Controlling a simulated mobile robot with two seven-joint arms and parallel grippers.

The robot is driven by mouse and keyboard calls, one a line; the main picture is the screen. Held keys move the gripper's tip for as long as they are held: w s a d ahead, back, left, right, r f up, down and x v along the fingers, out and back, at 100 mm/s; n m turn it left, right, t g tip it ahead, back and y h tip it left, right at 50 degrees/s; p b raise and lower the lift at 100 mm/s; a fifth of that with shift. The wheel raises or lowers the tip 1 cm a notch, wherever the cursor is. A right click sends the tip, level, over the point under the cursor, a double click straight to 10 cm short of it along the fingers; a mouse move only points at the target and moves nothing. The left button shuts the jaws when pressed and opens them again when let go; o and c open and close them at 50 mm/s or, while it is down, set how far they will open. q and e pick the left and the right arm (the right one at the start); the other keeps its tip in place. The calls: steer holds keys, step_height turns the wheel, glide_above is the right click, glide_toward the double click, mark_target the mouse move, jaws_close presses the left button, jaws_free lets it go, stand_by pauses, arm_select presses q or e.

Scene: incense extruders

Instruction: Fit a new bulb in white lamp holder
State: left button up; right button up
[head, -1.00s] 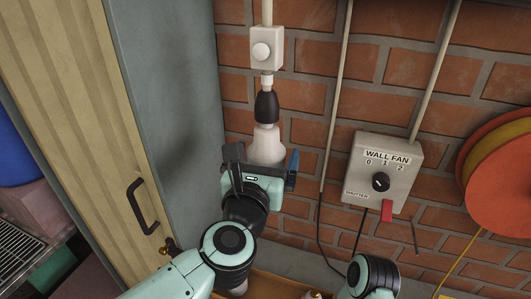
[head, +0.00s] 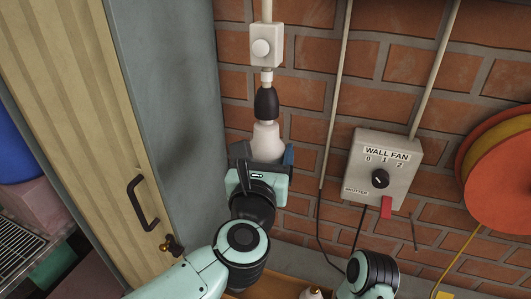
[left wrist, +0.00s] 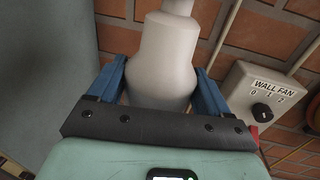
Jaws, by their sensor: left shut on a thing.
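A black lamp holder (head: 266,105) with a white collar hangs below a white switch box (head: 262,47) on the brick wall. A white bulb (head: 266,135) points down directly under the holder, its neck meeting the holder's lower end. My left gripper (head: 265,151) comes from below and is shut on the bulb's wide lower part. In the left wrist view the white bulb (left wrist: 160,65) stands between the two blue fingers, and its lower end is hidden by the dark gripper bar. A small whitish object with a brass-like tip (head: 312,294) shows partly at the bottom edge. My right gripper is out of view.
A grey wall fan box (head: 383,172) with a knob and red switch is right of the bulb, with cables below. An orange reel (head: 503,172) is at far right. A wooden cabinet door (head: 75,110) and its grey side (head: 170,95) stand close on the left.

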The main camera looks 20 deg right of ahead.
arm_select(q)
steer(key=shift+n+y, duration=0.5)
steer(key=shift+y, duration=0.1)
steer(key=shift+d+t+y, duration=0.1)
steer(key=shift+t+y, duration=0.2)
steer(key=shift+n+y, duration=0.3)
steer(key=shift+n, duration=0.1)
steer(key=shift+n+t+y, duration=0.3)
steer(key=shift+n+y, duration=0.2)
steer(key=shift+y, duration=0.2)
steer(key=o, duration=1)
